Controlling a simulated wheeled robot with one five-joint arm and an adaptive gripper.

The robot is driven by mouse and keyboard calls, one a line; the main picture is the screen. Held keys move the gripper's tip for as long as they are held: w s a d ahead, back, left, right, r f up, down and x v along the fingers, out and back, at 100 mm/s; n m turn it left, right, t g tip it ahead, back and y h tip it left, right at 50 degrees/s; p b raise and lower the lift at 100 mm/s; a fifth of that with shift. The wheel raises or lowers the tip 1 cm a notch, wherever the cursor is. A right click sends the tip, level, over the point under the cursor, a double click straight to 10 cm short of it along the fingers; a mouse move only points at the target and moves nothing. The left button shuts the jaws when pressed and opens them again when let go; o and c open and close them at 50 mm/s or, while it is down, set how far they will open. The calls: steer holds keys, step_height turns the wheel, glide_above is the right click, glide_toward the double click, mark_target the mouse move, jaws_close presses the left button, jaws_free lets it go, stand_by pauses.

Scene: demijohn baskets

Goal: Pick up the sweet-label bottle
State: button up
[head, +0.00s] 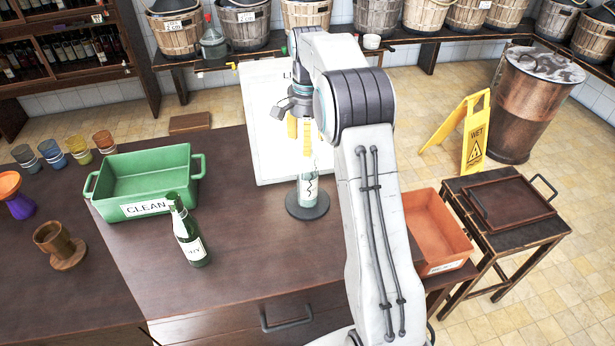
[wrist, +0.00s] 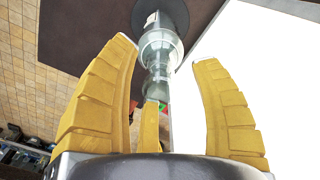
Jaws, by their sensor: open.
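A clear glass bottle (head: 308,188) with a pale label bearing a dark squiggle stands upright on a round dark base (head: 325,207) on the counter. I cannot read the word sweet on it. A green bottle (head: 190,236) stands to the left; its partly legible label seems to end in "RY". My gripper (head: 300,140) is open above the clear bottle, its yellow fingers pointing down around the top of the neck. In the wrist view, the clear bottle (wrist: 157,57) lies between the spread fingers of my gripper (wrist: 163,55), with no clear contact.
A green crate marked CLEAN (head: 148,184) stands left of the green bottle. Several cups and a brown goblet (head: 60,246) stand further left. An orange crate (head: 436,232) is right of my arm.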

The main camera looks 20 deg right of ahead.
jaws_close()
stand_by(0.4)
steer(key=shift+r, duration=0.15)
steer(key=shift+r, duration=1.85)
steer(key=s+d+r+b, duration=0.1)
steer(key=s+d+r, duration=0.6)
steer(key=s+d, duration=0.1)
steer(key=shift+d, duration=0.35)
